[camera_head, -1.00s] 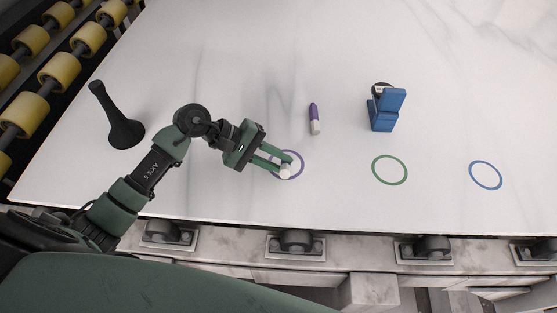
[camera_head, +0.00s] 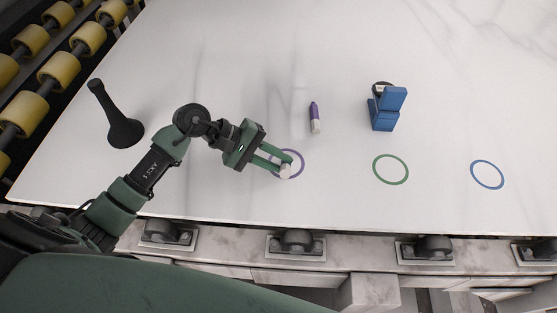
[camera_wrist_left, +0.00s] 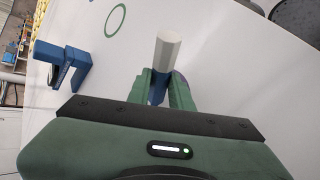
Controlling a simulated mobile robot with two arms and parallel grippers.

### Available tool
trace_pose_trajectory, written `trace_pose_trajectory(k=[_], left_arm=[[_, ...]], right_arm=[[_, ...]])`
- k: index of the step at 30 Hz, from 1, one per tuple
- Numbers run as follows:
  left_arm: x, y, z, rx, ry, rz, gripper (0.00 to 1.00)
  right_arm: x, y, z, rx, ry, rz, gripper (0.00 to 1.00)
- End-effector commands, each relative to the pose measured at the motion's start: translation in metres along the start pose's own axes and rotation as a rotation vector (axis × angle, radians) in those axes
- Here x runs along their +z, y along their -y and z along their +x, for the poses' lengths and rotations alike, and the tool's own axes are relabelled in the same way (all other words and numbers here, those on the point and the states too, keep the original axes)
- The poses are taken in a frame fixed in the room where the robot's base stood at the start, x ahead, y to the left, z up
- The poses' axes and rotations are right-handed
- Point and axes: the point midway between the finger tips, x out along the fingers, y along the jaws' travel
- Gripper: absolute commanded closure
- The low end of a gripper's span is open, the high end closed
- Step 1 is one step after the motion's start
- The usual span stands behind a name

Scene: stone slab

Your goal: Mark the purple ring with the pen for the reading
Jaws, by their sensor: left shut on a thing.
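The purple ring (camera_head: 303,164) is drawn on the white slab in front of my left gripper (camera_head: 280,163). My left gripper is shut on a pen with a white end (camera_head: 285,171), over the near part of the ring. In the left wrist view the pen shows a pale faceted end (camera_wrist_left: 167,52) and a blue body between the fingers. I cannot tell whether the pen touches the slab. A second pen, purple with a white end (camera_head: 314,117), lies loose beyond the ring. My right gripper is not in view.
A blue device with a dark round part (camera_head: 388,110) stands right of the loose pen. A green ring (camera_head: 391,154) and a blue ring (camera_head: 503,180) lie to the right. A black cone-shaped stand (camera_head: 122,130) is at left, near yellow rollers (camera_head: 58,72). The slab's far side is clear.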

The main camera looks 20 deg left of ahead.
Motion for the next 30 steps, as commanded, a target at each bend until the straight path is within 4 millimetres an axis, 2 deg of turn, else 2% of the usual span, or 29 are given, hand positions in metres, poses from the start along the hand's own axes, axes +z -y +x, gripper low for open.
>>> trace_pose_trajectory(k=[30], left_arm=[[-0.0002,0.0003,0.0005,0.000,0.000,0.001,1.00]], right_arm=[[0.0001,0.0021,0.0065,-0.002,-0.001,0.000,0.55]])
